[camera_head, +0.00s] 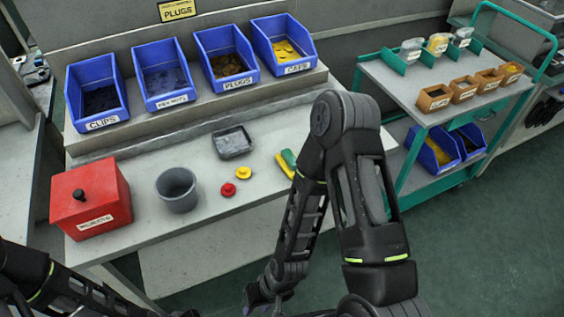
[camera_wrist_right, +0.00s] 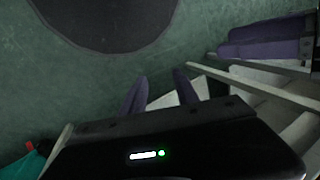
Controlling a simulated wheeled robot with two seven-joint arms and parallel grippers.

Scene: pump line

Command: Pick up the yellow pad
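A yellow piece (camera_head: 284,168) lies on the grey bench beside my right arm, with a green piece (camera_head: 289,158) against it. My arm is close in front of them in the head view, and I cannot tell whether they are one object. My right gripper (camera_head: 256,298) is low at the bottom of the head view, well away from the yellow piece. In the right wrist view its two purple-looking fingers (camera_wrist_right: 160,92) are apart with nothing between them. The left arm enters at bottom left; its gripper is not clearly shown.
A yellow disc (camera_head: 243,173), red disc (camera_head: 228,189), grey cup (camera_head: 177,189), grey tray (camera_head: 233,143) and red box (camera_head: 91,199) stand on the bench. Blue bins (camera_head: 163,74) line the back. A green-framed cart (camera_head: 400,175) stands right, with open floor before it.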

